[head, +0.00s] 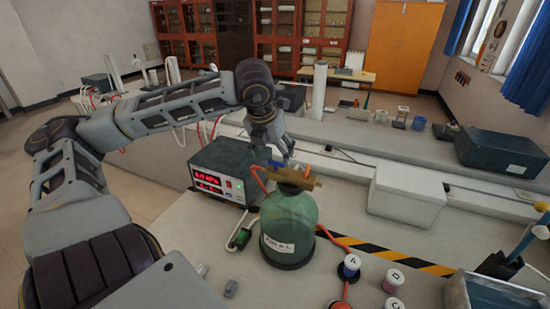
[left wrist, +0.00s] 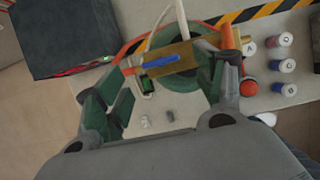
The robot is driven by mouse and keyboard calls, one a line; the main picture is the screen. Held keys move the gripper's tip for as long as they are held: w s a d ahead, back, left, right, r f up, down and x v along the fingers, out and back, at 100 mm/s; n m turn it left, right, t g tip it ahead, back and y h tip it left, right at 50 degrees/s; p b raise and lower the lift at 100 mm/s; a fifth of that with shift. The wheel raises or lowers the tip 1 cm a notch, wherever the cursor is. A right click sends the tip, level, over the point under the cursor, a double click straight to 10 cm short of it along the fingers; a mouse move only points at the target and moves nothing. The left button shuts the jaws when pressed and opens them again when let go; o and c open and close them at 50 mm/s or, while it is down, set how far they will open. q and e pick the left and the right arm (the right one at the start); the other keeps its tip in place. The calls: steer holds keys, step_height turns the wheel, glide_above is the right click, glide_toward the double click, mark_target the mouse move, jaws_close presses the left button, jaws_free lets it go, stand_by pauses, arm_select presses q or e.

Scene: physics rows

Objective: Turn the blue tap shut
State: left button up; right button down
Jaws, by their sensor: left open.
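The blue tap (head: 277,164) is a small lever on a brass valve body (head: 297,178) atop a green glass bottle (head: 288,225). In the left wrist view the blue tap (left wrist: 163,61) lies roughly along the brass body (left wrist: 200,50). My left gripper (head: 283,152) is right above the valve in the head view. In the left wrist view its open fingers (left wrist: 178,74) stand either side of the valve, with the blue lever between them. I cannot tell whether a finger touches it. My right gripper is not in view.
An orange hose (head: 258,178) meets the valve. A meter with red digits (head: 218,170) stands left of the bottle. A white box (head: 405,195) is to the right, lettered pots (head: 349,267) in front. Striped tape (head: 385,254) crosses the bench.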

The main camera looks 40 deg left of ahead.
mark_target(276, 162)
arm_select(q)
steer(key=shift+x, duration=1.85)
steer(key=shift+c, duration=0.2)
steer(key=c, duration=1)
